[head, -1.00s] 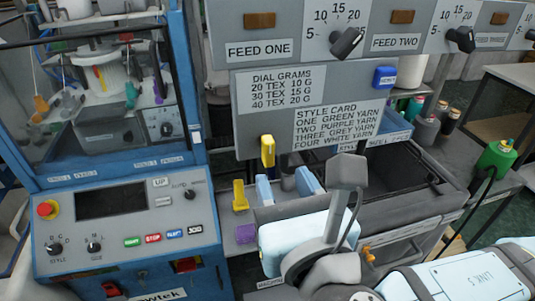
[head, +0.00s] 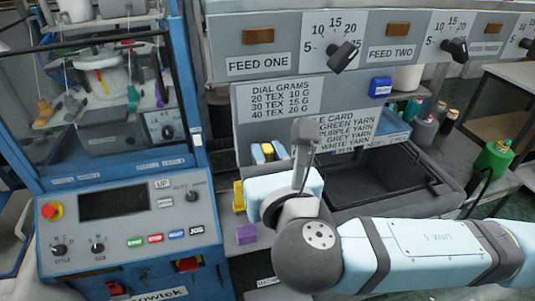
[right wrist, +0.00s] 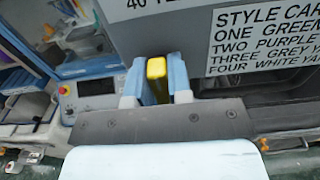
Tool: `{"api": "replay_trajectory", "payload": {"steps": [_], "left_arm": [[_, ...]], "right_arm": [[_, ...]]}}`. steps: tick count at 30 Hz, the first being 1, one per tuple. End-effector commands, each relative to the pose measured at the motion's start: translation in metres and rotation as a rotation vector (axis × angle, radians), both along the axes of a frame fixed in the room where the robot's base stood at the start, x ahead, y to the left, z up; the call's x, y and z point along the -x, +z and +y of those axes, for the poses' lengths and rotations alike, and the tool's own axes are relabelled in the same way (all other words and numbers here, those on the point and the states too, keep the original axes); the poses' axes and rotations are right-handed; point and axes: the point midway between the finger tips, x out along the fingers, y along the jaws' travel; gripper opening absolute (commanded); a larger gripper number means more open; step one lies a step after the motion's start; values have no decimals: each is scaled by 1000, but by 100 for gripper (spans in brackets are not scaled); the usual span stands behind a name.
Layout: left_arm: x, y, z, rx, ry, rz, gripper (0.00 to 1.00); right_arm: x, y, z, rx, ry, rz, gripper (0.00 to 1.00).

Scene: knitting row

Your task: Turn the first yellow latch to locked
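The yellow latch (head: 268,151) stands out from the front of the grey panel, below the dial grams card. My right gripper (head: 268,155) reaches it with one light-blue finger on each side. In the right wrist view the latch (right wrist: 157,80) fills the gap between the fingertips (right wrist: 158,82), and the fingers look closed on it. It looks about upright there; its lower part is hidden by the gripper. My left gripper is not in view.
A yellow piece (head: 239,195) and a purple block (head: 246,234) sit left of my right gripper. The blue machine (head: 125,240) with its buttons stands left. A dark open bin (head: 375,185) lies right. Feed dials (head: 342,57) are above.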

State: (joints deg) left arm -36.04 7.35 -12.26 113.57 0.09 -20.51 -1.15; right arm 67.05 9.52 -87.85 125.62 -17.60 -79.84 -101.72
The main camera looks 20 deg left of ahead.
Motion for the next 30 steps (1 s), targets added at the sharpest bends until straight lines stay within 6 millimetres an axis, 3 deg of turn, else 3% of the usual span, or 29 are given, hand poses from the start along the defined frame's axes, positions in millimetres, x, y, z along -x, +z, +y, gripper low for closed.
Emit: {"api": "replay_trajectory", "payload": {"steps": [14,30], "left_arm": [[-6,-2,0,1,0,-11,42],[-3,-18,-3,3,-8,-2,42]], "right_arm": [[0,-2,0,-70,0,48,0],[-1,-3,-2,-455,-1,311,0]]}}
